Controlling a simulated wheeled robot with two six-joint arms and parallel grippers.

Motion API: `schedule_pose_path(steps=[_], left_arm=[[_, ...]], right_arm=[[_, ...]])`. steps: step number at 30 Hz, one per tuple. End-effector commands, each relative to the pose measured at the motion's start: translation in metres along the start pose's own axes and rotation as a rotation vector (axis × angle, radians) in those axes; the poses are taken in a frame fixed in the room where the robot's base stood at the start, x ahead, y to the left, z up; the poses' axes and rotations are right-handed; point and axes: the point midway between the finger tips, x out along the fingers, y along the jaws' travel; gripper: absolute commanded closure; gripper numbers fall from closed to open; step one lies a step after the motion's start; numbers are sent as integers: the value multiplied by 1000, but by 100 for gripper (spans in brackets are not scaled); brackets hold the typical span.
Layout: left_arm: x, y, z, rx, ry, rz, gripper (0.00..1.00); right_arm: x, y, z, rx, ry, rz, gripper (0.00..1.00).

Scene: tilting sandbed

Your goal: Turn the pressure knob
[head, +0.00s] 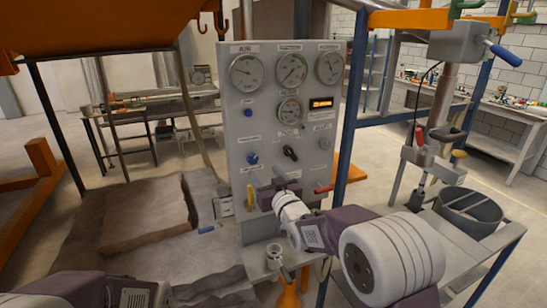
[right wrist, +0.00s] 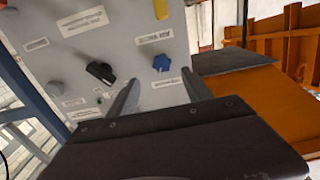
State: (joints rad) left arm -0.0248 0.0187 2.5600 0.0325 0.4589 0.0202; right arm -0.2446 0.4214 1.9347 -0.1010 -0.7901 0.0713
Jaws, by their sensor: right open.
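A grey upright control panel (head: 268,120) stands in the middle of the head view. A blue knob (head: 252,158) sits on its lower left, with a black lever knob (head: 290,153) to its right. Labels are too small to read. In the right wrist view, which is turned over, the blue knob (right wrist: 162,62) lies between and beyond the fingertips, with the black knob (right wrist: 100,72) to the left. My right gripper (head: 274,182) is open in front of the panel, below both knobs; its fingers (right wrist: 163,84) hold nothing. My left gripper is out of view.
Several round gauges (head: 246,72) fill the panel's top. A yellow handle (head: 250,197) and a red-handled lever (head: 324,188) sit low near my right gripper. A blue frame post (head: 350,130) stands right of the panel; a sand block (head: 145,215) lies left.

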Motion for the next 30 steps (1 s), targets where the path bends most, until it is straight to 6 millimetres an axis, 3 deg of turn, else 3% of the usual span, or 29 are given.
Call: schedule_pose_path(steps=[5,15,20,27,28,30], left_arm=[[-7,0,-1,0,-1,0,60],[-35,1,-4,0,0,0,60],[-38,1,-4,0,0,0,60],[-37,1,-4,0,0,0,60],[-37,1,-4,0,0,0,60],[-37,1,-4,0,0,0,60]], right_arm=[[14,0,-1,0,-2,1,41],[78,1,-1,0,-2,1,41],[89,1,1,0,-3,1,41],[90,1,2,0,-2,2,41],[90,1,2,0,-2,2,44],[90,1,2,0,-2,2,64]])
